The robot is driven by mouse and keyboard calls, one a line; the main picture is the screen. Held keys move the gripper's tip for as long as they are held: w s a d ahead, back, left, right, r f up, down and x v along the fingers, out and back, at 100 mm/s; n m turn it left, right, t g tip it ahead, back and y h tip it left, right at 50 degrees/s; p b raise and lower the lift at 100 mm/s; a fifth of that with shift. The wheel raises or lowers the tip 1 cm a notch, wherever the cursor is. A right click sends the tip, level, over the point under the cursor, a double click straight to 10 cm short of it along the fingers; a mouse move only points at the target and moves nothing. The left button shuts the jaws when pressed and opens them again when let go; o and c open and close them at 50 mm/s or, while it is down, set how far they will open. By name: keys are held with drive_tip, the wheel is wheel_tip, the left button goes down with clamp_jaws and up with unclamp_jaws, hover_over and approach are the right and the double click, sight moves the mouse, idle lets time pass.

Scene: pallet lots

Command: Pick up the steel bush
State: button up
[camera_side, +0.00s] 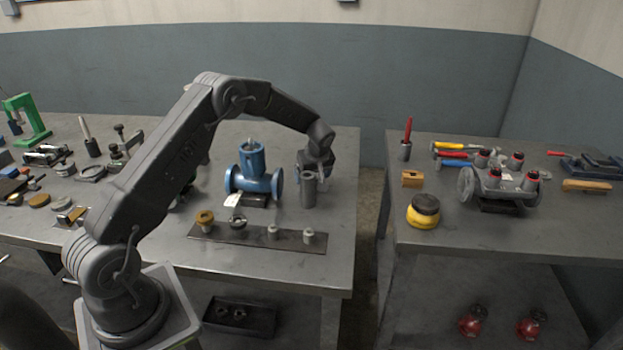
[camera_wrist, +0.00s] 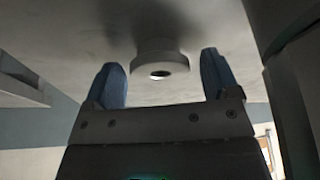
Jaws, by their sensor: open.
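My gripper (camera_side: 313,174) is open and points down at the right part of the bench, close to a tall grey cylinder (camera_side: 309,192). In the wrist view a pale flanged round piece with a hole (camera_wrist: 157,62) shows between the two separated blue-grey fingertips (camera_wrist: 163,68), with gaps on both sides. I cannot tell which piece in the side view this is. On a dark strip (camera_side: 255,236) stand a brass bush (camera_side: 205,218), a dark grey ring-like piece (camera_side: 238,222) and two small pale grey pieces (camera_side: 272,232) (camera_side: 308,236). Which one is the steel bush is unclear.
A blue flanged valve body (camera_side: 252,172) stands left of my gripper. Tools and small parts, with a green press frame (camera_side: 25,118), crowd the left bench. A gap separates a second bench (camera_side: 450,235), which holds a grey manifold (camera_side: 500,185) and a yellow-and-black puck (camera_side: 423,212).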

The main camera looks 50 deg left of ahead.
drive_tip(key=c, duration=1.1)
drive_tip(key=shift+o, duration=0.2)
drive_tip(key=shift+r, duration=0.1)
wheel_tip(320, 180, up, 9)
drive_tip(key=s+a+r, duration=0.1)
drive_tip(key=s+r, duration=0.4)
drive_tip(key=s+a+r, duration=0.1)
drive_tip(key=s+r, duration=0.4)
drive_tip(key=s, duration=0.1)
drive_tip(key=s+r, duration=0.5)
drive_tip(key=s, duration=0.1)
drive_tip(key=shift+a, duration=0.4)
